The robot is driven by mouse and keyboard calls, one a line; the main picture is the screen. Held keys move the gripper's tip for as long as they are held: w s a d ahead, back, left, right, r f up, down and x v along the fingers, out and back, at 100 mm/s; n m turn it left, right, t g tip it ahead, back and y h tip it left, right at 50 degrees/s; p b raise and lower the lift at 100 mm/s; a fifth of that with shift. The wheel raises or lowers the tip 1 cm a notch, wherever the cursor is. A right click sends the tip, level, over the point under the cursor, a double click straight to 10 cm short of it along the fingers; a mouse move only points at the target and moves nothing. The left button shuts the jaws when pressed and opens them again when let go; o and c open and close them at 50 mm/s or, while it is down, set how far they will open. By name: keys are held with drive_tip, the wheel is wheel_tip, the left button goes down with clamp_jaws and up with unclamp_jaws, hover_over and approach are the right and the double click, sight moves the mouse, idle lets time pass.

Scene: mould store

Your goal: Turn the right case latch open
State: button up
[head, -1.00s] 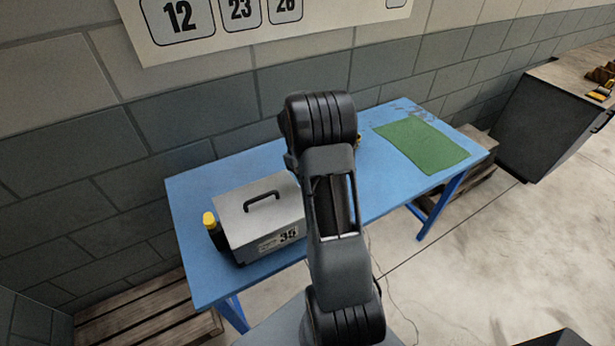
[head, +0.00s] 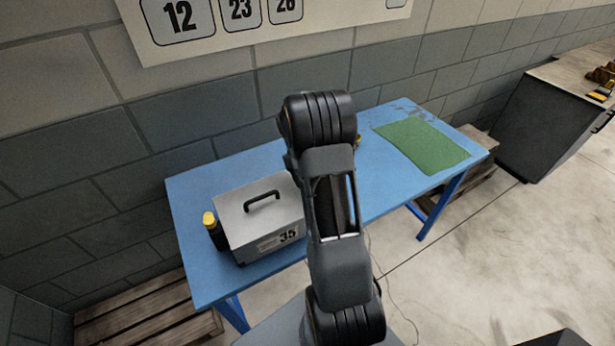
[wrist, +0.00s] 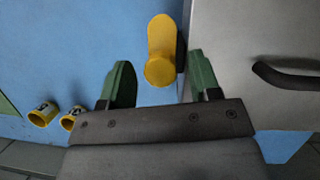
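The grey case (head: 240,229), marked 35 and with a black handle, stands on the blue table. Its yellow right latch (wrist: 161,36) shows in the wrist view beside the case wall (wrist: 225,35); its long side runs up the picture, roughly along that wall. My gripper (wrist: 160,60) is open, its green fingers on either side of the latch, with a visible gap on the left. The right finger is close to the case wall; I cannot tell whether it touches. My arm hides the gripper and this latch in the head view. Another yellow latch (head: 209,218) is on the case's left side.
Two yellow ring-like pieces (wrist: 42,115) (wrist: 70,118) lie on the table (head: 195,188) away from the case. A green mat (head: 422,144) covers the table's right part. A wall stands behind the table.

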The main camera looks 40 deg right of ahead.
drive_tip(key=v, duration=1.3)
drive_tip(key=shift+w+r+b, duration=0.2)
drive_tip(key=shift+r+b, duration=0.15)
drive_tip(key=shift+b, duration=0.05)
